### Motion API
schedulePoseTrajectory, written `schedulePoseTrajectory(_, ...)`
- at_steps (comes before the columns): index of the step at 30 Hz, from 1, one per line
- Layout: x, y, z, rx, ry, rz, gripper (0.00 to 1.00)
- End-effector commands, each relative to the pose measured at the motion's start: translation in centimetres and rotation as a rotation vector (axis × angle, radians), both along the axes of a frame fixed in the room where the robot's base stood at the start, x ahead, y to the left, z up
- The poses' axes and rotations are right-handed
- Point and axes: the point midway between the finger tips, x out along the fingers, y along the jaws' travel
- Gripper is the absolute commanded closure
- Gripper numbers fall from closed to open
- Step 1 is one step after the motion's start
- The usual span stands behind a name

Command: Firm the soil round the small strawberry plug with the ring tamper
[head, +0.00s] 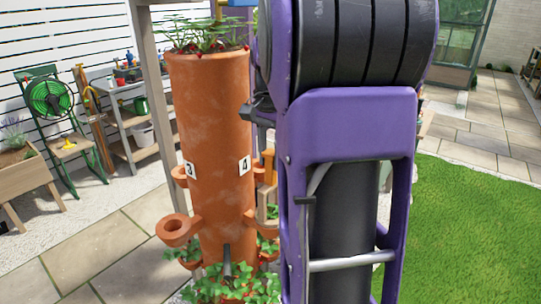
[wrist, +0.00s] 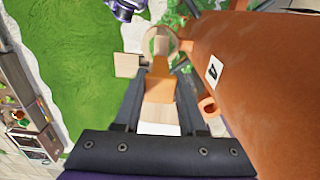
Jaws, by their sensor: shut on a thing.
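The ring tamper has an orange handle (wrist: 159,88) and a pale wooden ring (wrist: 173,45) at its far end. My gripper (wrist: 160,80) is shut on the handle. Green leaves of a small plant (wrist: 159,45) show inside the ring in the wrist view; I cannot tell whether the ring touches soil. The tamper's orange handle also shows in the head view (head: 268,165), beside the terracotta tower, partly behind my arm. The tower (head: 212,120) has labels 3 and 4 and side pockets. The soil by the plug is hidden.
The tower wall (wrist: 260,70) stands close on the right in the wrist view, with an empty-looking pocket (wrist: 208,105) near my gripper. Lawn (head: 480,235) lies open to the right.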

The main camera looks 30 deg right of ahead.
Motion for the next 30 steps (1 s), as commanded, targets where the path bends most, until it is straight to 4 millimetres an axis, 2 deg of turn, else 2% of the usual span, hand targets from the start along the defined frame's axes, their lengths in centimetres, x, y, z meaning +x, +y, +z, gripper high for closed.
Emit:
schedulePoseTrajectory(3,0.1,0.0,1.6,-0.001,-0.003,0.000,1.00)
schedulePoseTrajectory(30,0.2,0.0,8.6,-0.003,-0.009,0.000,1.00)
